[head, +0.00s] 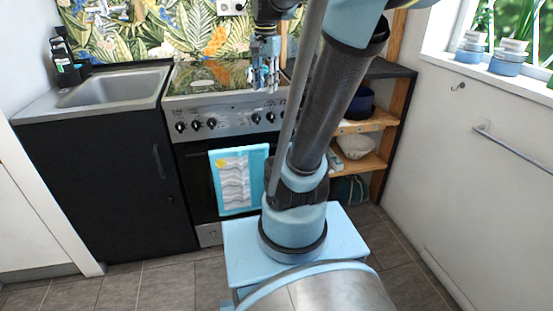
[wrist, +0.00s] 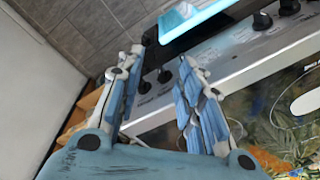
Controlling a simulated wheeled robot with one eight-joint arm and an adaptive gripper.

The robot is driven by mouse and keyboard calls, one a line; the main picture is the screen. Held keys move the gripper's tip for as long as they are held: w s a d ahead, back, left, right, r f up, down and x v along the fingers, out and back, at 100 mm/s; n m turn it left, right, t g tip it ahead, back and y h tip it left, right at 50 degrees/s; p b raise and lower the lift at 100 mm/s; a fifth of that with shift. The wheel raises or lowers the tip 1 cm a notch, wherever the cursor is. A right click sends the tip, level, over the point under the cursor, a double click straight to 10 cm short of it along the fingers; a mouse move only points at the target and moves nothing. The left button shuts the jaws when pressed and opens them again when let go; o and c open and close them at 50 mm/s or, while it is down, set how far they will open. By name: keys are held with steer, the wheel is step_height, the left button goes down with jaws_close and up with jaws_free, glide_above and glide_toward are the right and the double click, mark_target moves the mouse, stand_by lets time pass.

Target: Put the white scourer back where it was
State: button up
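I cannot make out a white scourer in either view. My gripper (head: 265,78) hangs over the cooker, near the front right of the hob, in the head view. In the wrist view my gripper (wrist: 160,62) has its two blue-padded fingers spread apart, with nothing seen between them. The cooker's knob panel (wrist: 225,62) lies beyond the fingertips there. My arm hides part of the cooker and the shelves in the head view.
A sink (head: 115,90) with a dark soap bottle (head: 66,65) is at the left. A light blue towel (head: 258,165) hangs on the oven door. Wooden shelves (head: 380,120) at the right hold a dark pot (head: 361,104) and a pale bowl (head: 356,146). Blue pots (head: 506,64) stand on the windowsill.

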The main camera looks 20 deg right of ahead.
steer(key=s+f+n+t, duration=0.1)
steer(key=s+f+n, duration=0.8)
steer(key=s+f, duration=0.7)
step_height(320, 180, down, 4)
steer(key=shift+s+r, duration=0.15)
steer(key=shift+s, duration=0.1)
steer(key=shift+w+f, duration=0.2)
steer(key=shift+w, duration=0.25)
